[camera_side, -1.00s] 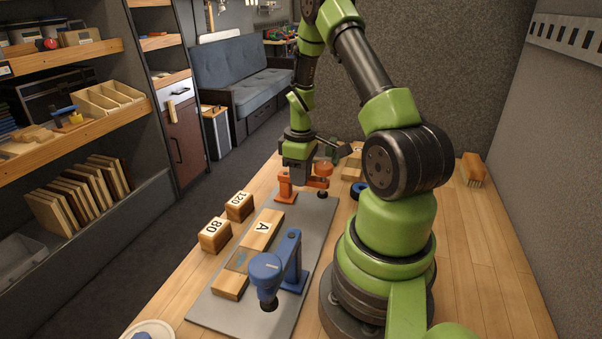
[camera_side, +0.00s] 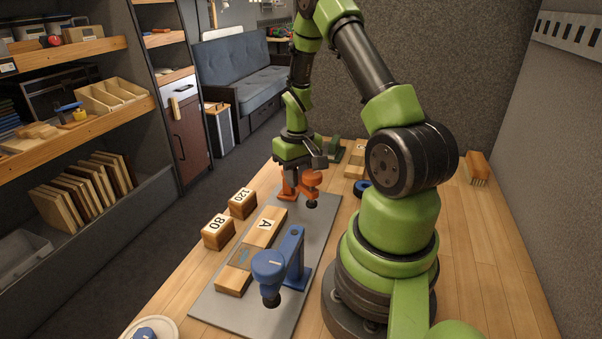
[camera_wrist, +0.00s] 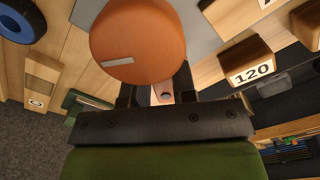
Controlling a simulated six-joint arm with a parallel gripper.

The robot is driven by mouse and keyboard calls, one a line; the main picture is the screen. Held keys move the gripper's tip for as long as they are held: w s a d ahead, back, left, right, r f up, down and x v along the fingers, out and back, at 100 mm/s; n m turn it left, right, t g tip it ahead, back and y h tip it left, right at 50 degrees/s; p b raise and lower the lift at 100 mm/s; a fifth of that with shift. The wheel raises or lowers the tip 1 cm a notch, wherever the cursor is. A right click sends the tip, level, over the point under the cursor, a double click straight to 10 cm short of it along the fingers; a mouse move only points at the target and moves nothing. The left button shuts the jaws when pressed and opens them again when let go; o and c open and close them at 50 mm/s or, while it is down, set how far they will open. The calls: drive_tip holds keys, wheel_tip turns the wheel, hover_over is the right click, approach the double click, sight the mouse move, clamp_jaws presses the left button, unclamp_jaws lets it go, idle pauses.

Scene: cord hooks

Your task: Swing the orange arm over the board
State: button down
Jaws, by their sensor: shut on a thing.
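The orange arm has a post (camera_side: 289,185) at the far end of the grey plate and a round head (camera_side: 311,180) with a dark pad below. The head is to the right of the post, over the plate and apart from the wooden board marked A (camera_side: 265,228). My gripper (camera_side: 303,165) is shut on the orange arm; the side view partly hides the grip. In the wrist view the round orange head (camera_wrist: 138,42) sits just beyond the fingers (camera_wrist: 160,92), with part of the arm between them.
Blocks marked 120 (camera_side: 242,204) and 80 (camera_side: 218,233) stand left of the grey plate (camera_side: 325,215). A blue ring (camera_side: 361,188) and a green item (camera_side: 335,149) lie beyond the plate.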

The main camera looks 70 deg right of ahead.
drive_tip(key=m, duration=0.2)
drive_tip(key=w+a+m, duration=0.1)
drive_tip(key=m, duration=0.2)
drive_tip(key=shift+w+a+m, duration=0.15)
drive_tip(key=shift+w+m, duration=0.05)
drive_tip(key=shift+m, duration=0.1)
drive_tip(key=shift+w+a+m, duration=0.1)
drive_tip(key=shift+w+m, duration=0.15)
drive_tip(key=shift+m, duration=0.6)
drive_tip(key=shift+w+m, duration=0.3)
drive_tip(key=shift+m, duration=0.6)
drive_tip(key=shift+w+a+m, duration=0.1)
drive_tip(key=shift+w+m, duration=0.15)
drive_tip(key=shift+m, duration=0.6)
drive_tip(key=c, duration=0.9)
unclamp_jaws()
wheel_tip(320, 180, up, 10)
